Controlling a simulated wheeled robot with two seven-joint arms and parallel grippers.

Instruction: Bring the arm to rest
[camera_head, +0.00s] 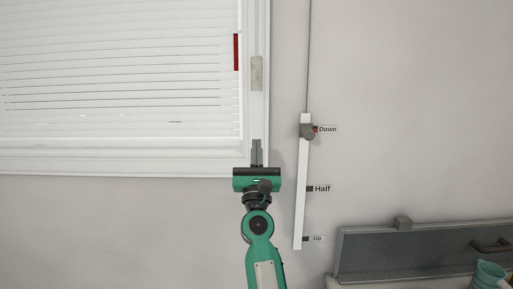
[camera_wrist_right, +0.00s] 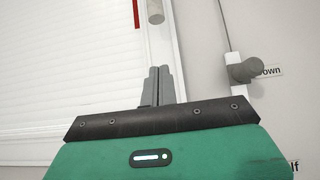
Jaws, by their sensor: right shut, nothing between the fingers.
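My right gripper (camera_head: 257,146) is raised in front of the lower right corner of the window frame. Its two grey fingers are together and empty, and they also show in the wrist view (camera_wrist_right: 162,73). My green right arm comes up from the bottom of the head view. The left gripper is not in view.
A window blind (camera_head: 110,75) hangs at the left. Right of the gripper, a white wall track (camera_head: 301,200) has a grey knob (camera_head: 307,131) beside the "Down" label; "Half" and "Up" are lower. A grey rack panel (camera_head: 420,248) and a teal cup (camera_head: 488,274) are at the lower right.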

